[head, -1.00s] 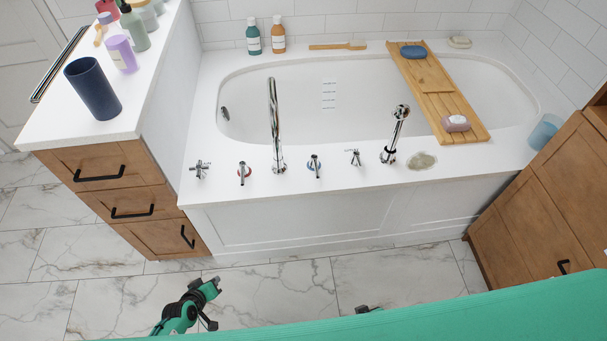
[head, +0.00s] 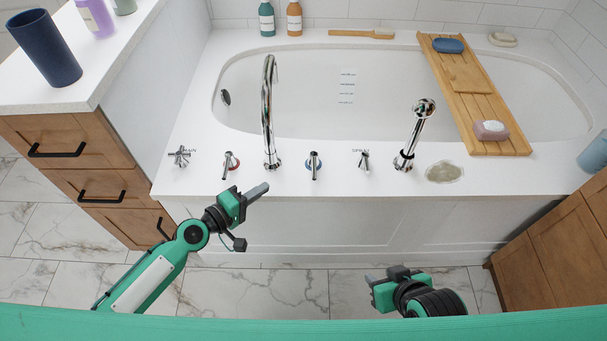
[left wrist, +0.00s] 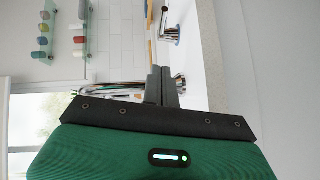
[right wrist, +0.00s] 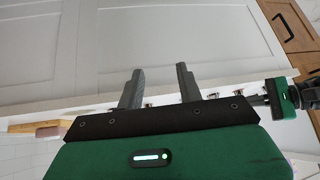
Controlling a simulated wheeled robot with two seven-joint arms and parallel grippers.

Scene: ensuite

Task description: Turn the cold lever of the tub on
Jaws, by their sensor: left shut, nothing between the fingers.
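The cold lever (head: 314,164) is a small chrome handle with a blue ring on the tub's front deck, right of the tall spout (head: 268,115). Its stem points toward the front edge. A similar lever with a red ring (head: 230,163) stands left of the spout. My left gripper (head: 258,191) is shut and empty, in front of the deck edge, below and left of the cold lever. Its closed fingers (left wrist: 163,86) show in the left wrist view. My right gripper (head: 372,280) is low in front of the tub panel; its fingers stand apart and empty in the right wrist view (right wrist: 159,88).
A cross handle (head: 180,156) stands at the deck's left end. Wooden cabinets flank the tub at left (head: 65,140) and right (head: 560,240). The floor in front is clear.

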